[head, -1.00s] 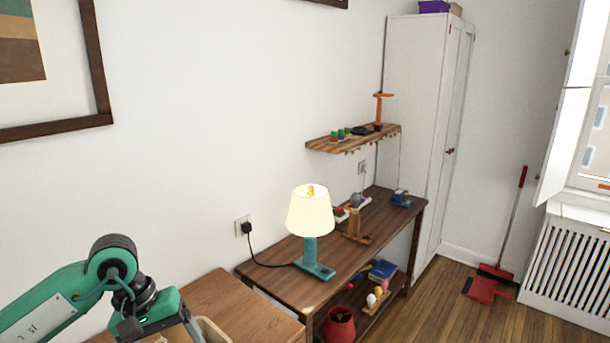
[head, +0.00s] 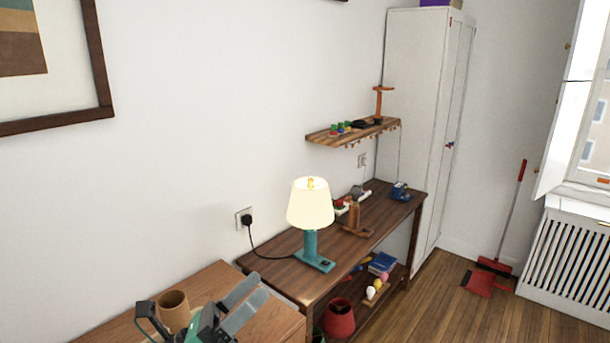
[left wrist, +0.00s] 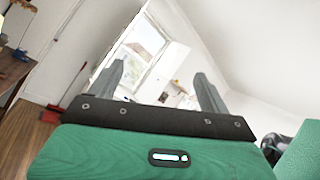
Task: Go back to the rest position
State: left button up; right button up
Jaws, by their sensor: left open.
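My left gripper (head: 248,300) shows at the bottom of the head view, over the near wooden table. Its two grey fingers point up and to the right and stand apart, with nothing between them. In the left wrist view the fingers (left wrist: 160,88) are wide apart and empty, aimed toward the window and a white wall. My right gripper is in neither view.
A lit lamp (head: 310,205) stands on the long wooden table (head: 285,270). A brown cup-like container (head: 175,310) is close beside my left gripper. A wall shelf (head: 340,136) holds small items. A red broom (head: 497,263) stands by the radiator (head: 570,265).

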pick_arm(q)
jog(key=w+a+f+n+t+y, duration=0.3)
jog(key=a+f+n+t+y, duration=0.5)
jog(key=n+y, duration=1.1)
jog(key=s+a+f+n+g+y, duration=0.1)
jog(key=s+a+f+n+g, duration=0.2)
jog(key=f+n, duration=0.35)
jog(key=s+a+f+n+g, duration=0.2)
jog(key=a+f+n+g, duration=0.1)
jog(key=f+n+g, duration=0.4)
jog(key=s+f+n+g, duration=0.35)
jog(key=s+f, duration=0.35)
jog(key=s, duration=0.3)
jog(key=s+f+n+g, duration=0.3)
jog(key=s+f+g, duration=0.2)
jog(key=s+f, duration=0.4)
notch_tip(320, 180, down, 27)
jog(key=s+a+f+g, duration=0.1)
jog(key=s+f, duration=0.9)
jog(key=f, duration=0.1)
jog(key=s+a+f+g, duration=0.1)
jog(key=s+a+f, duration=0.1)
jog(key=s+f, duration=0.7)
notch_tip(320, 180, down, 2)
jog(key=shift+s+a+f+m, duration=0.1)
jog(key=shift+s+a+m, duration=0.15)
jog(key=shift+s+m, duration=0.1)
